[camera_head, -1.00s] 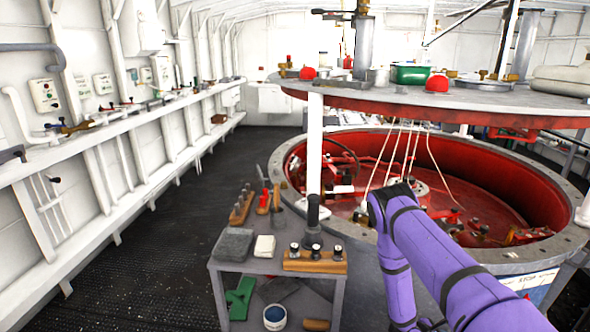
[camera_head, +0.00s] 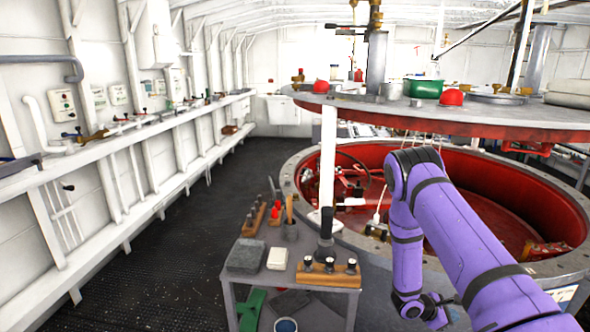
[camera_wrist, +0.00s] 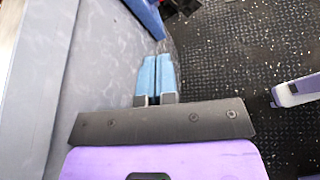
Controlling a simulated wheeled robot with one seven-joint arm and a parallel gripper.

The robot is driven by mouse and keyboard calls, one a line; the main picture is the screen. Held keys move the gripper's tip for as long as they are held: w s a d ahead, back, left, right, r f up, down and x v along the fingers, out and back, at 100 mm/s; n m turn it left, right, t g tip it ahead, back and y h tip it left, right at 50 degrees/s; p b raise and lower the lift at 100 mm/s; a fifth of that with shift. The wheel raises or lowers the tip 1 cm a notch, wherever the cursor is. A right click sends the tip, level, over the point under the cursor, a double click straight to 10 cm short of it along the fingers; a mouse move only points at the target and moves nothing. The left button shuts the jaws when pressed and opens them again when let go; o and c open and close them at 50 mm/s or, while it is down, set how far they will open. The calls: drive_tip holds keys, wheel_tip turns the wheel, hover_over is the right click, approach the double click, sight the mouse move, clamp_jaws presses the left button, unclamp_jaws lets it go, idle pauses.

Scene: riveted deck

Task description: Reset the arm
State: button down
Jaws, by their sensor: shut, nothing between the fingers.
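My purple arm (camera_head: 455,235) reaches in from the lower right in the head view. Its elbow is raised in front of the red well and its lower part hangs down beside the small bench. My gripper (camera_wrist: 155,60) shows in the wrist view as two blue fingers lying side by side. In the head view the end of the arm is low near the bottom edge, and the fingers cannot be made out clearly.
A small grey bench (camera_head: 250,278) with tools and a wooden block stands left of my arm. The round red well (camera_head: 490,215) lies behind it, under a round grey tabletop (camera_head: 450,112). The dark studded floor (camera_head: 165,240) is open to the left.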

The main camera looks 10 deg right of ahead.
drive_tip(key=s+a+r+m+y, duration=0.1)
drive_tip(key=a+r+m+y, duration=0.15)
drive_tip(key=r, duration=0.95)
drive_tip(key=s+a+r+m+y, duration=0.15)
drive_tip(key=a+r+m, duration=0.25)
drive_tip(key=r, duration=0.7)
drive_tip(key=s+a+r+m+y, duration=0.1)
drive_tip(key=s+a+r+m, duration=0.2)
drive_tip(key=r, duration=0.9)
drive_tip(key=s+a+r+m+t+y, duration=0.2)
drive_tip(key=s+a+r+t+y, duration=0.1)
drive_tip(key=s+a+r, duration=0.4)
drive_tip(key=s+a+r+m+t+y, duration=0.3)
drive_tip(key=s+a+r, duration=0.5)
drive_tip(key=s+r, duration=0.3)
drive_tip(key=shift+s+y, duration=0.8)
drive_tip(key=shift+s, duration=0.45)
